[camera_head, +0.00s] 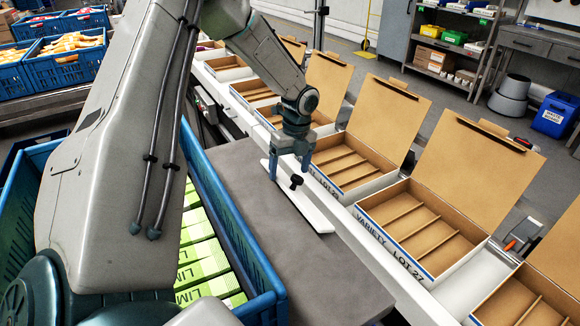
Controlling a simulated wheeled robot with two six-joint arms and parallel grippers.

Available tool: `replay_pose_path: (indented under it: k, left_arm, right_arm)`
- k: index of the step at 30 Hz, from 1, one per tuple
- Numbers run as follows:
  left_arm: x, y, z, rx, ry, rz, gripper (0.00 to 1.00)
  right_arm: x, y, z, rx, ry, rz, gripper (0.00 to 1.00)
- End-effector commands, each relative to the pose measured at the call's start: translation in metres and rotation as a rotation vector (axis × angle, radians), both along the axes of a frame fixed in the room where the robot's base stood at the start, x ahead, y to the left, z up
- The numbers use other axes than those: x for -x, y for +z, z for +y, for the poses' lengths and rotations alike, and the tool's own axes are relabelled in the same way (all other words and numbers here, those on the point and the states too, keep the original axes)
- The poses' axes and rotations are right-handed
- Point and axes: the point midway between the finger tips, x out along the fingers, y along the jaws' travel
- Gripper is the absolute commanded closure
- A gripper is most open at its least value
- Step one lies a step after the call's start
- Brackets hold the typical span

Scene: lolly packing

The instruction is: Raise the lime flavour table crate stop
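A flat white bar (312,216) with a black knob (296,182) lies along the edge of the grey table (243,205); it looks like the crate stop. My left gripper (289,169) points down over the far end of this bar, close to the knob. Its two fingers are apart, and I see nothing held between them. Whether a finger touches the bar or knob, I cannot tell. A blue crate (228,218) with green lime boxes (205,262) stands left of the table, partly hidden by my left arm. My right gripper is out of view.
Open cardboard boxes, including one marked variety lot 27 (392,246), stand in a row on a white conveyor right of the table. Their raised lids rise near my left wrist. More blue crates (65,68) stand at the back left. The near tabletop is clear.

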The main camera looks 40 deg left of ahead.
Motion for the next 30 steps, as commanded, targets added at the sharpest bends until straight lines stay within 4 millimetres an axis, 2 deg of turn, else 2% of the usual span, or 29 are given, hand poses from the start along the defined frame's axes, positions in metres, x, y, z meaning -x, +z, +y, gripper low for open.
replay_pose_path:
  k: [8,18,21,30]
  left_arm:
    - [-0.002,0.007,0.0,-0.001,0.0,-0.002,0.22]
    - [-0.009,0.06,-0.003,-0.002,0.0,-0.004,0.22]
    - [-0.01,0.07,-0.003,-0.001,0.0,-0.002,0.22]
    - [-0.01,0.075,-0.003,0.0,-0.001,0.0,0.22]
  right_arm:
    - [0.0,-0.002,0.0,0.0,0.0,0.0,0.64]
    - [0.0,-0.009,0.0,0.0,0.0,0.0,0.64]
    - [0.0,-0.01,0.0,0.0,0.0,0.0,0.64]
    - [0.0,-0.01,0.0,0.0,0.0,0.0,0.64]
